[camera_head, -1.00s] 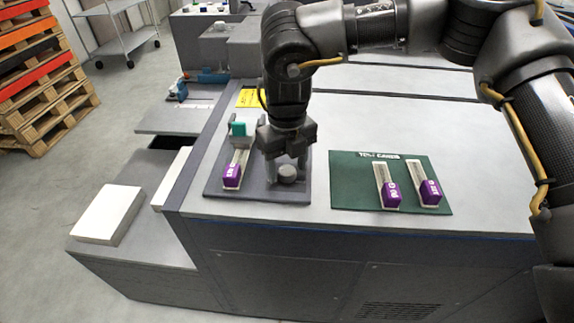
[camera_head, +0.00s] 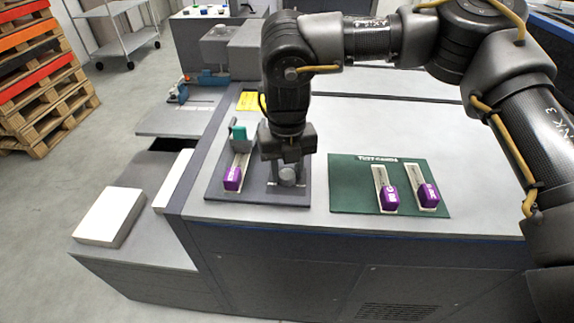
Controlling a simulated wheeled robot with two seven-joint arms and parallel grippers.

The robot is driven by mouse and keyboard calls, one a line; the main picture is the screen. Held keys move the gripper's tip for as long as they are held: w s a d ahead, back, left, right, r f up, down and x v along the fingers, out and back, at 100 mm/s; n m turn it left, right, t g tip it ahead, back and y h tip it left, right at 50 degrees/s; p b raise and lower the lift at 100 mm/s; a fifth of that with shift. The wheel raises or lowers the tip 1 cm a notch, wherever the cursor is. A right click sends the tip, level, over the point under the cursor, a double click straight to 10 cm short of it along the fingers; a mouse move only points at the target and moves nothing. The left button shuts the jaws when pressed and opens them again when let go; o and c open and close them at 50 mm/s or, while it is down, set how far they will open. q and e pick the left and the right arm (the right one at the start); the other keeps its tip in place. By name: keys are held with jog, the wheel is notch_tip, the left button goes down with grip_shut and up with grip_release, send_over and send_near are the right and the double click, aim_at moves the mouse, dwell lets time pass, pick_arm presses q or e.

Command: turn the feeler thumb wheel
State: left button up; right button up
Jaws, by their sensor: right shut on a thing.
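The feeler thumb wheel (camera_head: 288,176) is a small round grey knob on the right part of a dark grey plate (camera_head: 262,198) on the machine top. My right gripper (camera_head: 287,172) points down over it and is shut on it; its fingers partly hide the wheel. Left of the wheel on the same plate is a pale strip with a purple block (camera_head: 233,178) at its near end and a teal piece (camera_head: 239,134) at its far end. My left gripper is not in view.
A green mat (camera_head: 350,190) lies to the right with two pale strips carrying purple blocks (camera_head: 388,199). A white paper stack (camera_head: 108,217) lies on a lower shelf at left. A yellow label (camera_head: 249,101) is behind the plate.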

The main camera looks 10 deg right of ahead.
aim_at(287, 173)
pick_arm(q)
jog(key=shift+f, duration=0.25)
pick_arm(e)
jog(key=shift+m, duration=0.4)
jog(key=o, duration=1)
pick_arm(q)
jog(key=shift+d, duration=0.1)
pick_arm(e)
notch_tip(287, 173, up, 5)
jog(key=shift+f, duration=0.1)
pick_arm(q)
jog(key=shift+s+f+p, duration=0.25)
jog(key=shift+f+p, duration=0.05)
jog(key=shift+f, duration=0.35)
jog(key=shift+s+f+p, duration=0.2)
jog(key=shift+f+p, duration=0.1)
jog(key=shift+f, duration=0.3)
pick_arm(e)
notch_tip(287, 173, up, 6)
